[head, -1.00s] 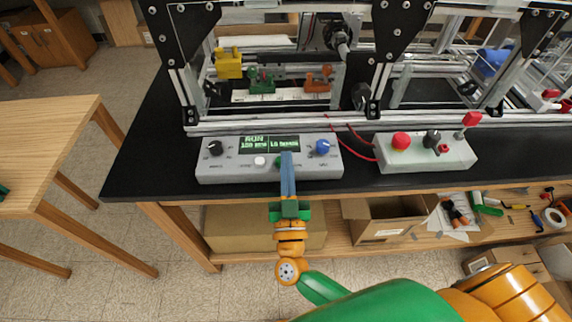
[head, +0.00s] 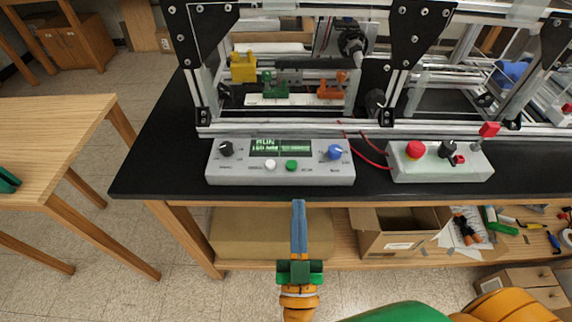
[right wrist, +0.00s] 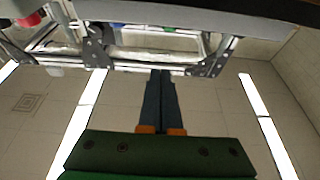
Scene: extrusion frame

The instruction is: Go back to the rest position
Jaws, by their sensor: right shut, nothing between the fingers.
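My right gripper (head: 299,204) is shut and empty, its long blue-grey fingers pressed together. It is in front of the black bench's front edge, apart from the control box (head: 280,174) behind it. In the right wrist view the shut fingers (right wrist: 161,75) point toward the metal frame. The grey control box has a lit display reading RUN, a black knob, a white button, a green button and a blue knob. At the left edge of the head view a small green part (head: 7,181) shows over the wooden table; it may be my left gripper, but I cannot tell.
The black bench (head: 160,165) carries an extrusion frame (head: 290,128) and a second box (head: 440,162) with a red button. Below is a wooden shelf with cardboard boxes (head: 400,240) and tools. A wooden table (head: 60,140) stands left. The floor between is clear.

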